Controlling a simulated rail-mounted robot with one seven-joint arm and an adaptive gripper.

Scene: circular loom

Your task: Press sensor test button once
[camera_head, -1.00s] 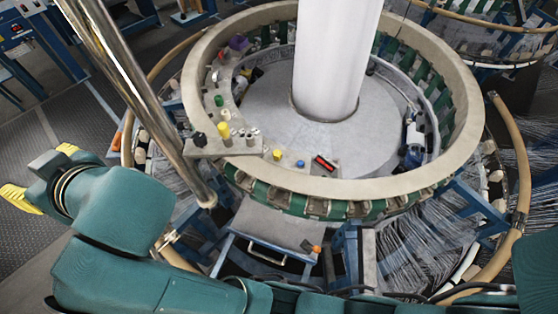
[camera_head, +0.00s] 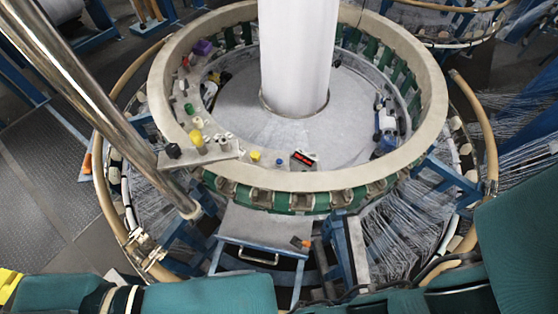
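No label is readable, so I cannot tell which control is the sensor test button. On the left of the loom's round ring (camera_head: 295,180) are a green knob or button (camera_head: 188,108), a yellow cylinder (camera_head: 196,138), a black knob (camera_head: 173,151) and small pale knobs (camera_head: 223,144). Along the ring's front inner side are a small yellow button (camera_head: 255,156), a blue button (camera_head: 279,161) and a red-lit display (camera_head: 304,157). A yellow part, seemingly of my gripper (camera_head: 8,284), shows at the lower left edge, cut off and far from these controls. Its fingers' opening is not visible.
A white column (camera_head: 297,55) rises through the ring's middle. A shiny metal pole (camera_head: 95,105) slants across the left. A blue-framed grey platform (camera_head: 262,228) with an orange item (camera_head: 300,243) stands in front. White threads (camera_head: 400,240) fan out at right.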

